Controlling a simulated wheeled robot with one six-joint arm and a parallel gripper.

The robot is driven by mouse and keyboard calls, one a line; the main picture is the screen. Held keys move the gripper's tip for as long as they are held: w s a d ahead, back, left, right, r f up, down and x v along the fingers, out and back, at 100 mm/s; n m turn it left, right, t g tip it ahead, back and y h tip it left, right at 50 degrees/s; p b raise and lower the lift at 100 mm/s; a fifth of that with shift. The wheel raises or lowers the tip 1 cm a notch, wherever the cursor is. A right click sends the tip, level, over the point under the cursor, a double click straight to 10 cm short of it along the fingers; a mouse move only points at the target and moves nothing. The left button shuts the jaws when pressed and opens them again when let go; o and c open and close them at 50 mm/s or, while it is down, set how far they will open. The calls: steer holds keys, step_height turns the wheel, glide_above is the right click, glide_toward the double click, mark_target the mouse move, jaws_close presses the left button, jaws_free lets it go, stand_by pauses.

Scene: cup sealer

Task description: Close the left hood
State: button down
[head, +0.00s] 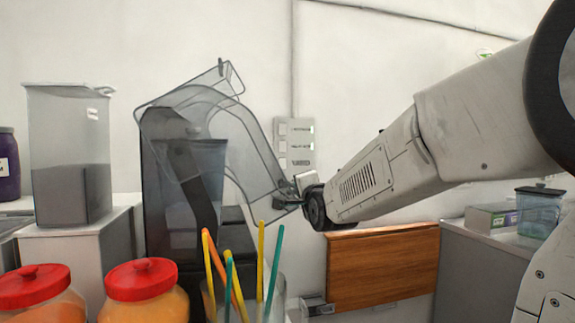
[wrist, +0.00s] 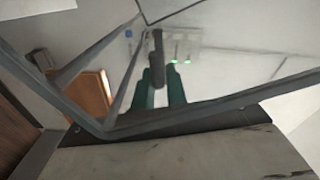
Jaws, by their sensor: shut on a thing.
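A dark machine (head: 172,235) with clear, smoky hoods stands left of centre in the head view. One hood (head: 255,150) hangs tilted out to the right, with its lower edge at my gripper (head: 288,199). A second clear panel with a small tab (head: 222,72) stands higher behind it. I cannot tell for sure which is the left hood. In the wrist view my gripper's green fingers (wrist: 160,90) are shut on a dark handle bar (wrist: 157,55), seen through the clear hood (wrist: 215,105). The exact contact is partly hidden by the hood.
Red-lidded jars (head: 140,280) and a cup of coloured straws (head: 270,295) stand in front of the machine. A clear bin (head: 68,155) is at left. A wall switch panel (head: 297,140) and brown board (head: 385,265) are behind. A counter (head: 490,255) is at right.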

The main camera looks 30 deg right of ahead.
mark_target(291, 198)
steer(key=a+f+m, duration=0.2)
steer(key=a+f, duration=0.1)
steer(key=f, duration=0.2)
steer(key=shift+w+f, duration=0.35)
steer(key=shift+w, duration=0.1)
steer(key=c, duration=1.5)
jaws_free()
steer(key=shift+o, duration=0.2)
steer(key=r, duration=0.3)
steer(key=shift+s+r, duration=0.4)
steer(key=d+r+v, duration=0.1)
steer(key=v, duration=1.4)
steer(key=shift+s, duration=0.2)
steer(key=shift+r, duration=0.1)
